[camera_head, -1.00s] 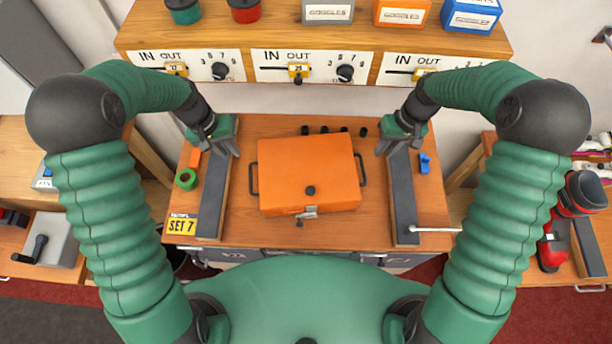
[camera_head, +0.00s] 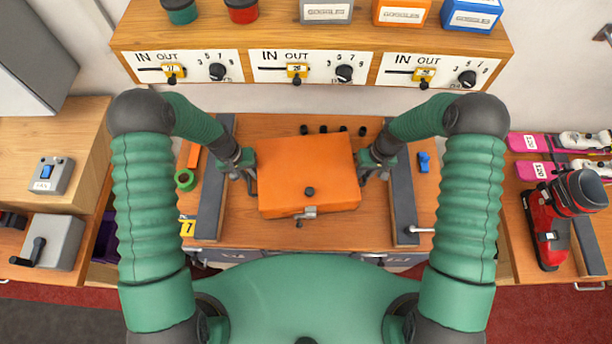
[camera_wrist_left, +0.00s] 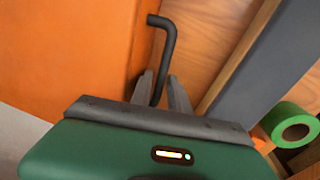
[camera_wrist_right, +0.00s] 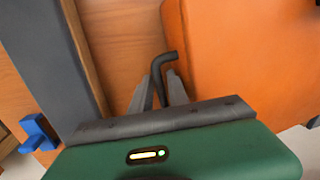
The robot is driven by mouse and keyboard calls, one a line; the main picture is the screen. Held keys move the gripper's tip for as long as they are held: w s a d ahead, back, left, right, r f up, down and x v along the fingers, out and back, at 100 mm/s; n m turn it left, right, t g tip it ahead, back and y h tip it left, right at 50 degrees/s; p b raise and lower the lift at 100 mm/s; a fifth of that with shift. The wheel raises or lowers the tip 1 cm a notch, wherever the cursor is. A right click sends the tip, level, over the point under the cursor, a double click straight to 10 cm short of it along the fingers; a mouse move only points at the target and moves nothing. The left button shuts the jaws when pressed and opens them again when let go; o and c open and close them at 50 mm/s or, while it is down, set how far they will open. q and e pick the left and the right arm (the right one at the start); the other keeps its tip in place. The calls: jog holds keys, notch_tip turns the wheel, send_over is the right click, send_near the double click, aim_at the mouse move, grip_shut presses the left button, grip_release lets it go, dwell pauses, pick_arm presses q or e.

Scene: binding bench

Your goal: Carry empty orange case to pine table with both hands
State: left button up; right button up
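The case's contents are hidden.
Dark strips flank the case, left (camera_head: 212,215) and right (camera_head: 403,195). Green tape (camera_head: 185,180) and a blue part (camera_head: 424,161) lie outside them. A shelf with dials (camera_head: 310,68) stands behind. A red tool (camera_head: 550,225) is on the right-hand table.

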pick_arm(q)
jog(key=shift+s, duration=0.1)
jog(key=shift+c, duration=0.6)
pick_arm(e)
jog(key=shift+s, duration=0.1)
jog(key=shift+c, duration=0.7)
pick_arm(q)
grip_shut()
pick_arm(e)
grip_shut()
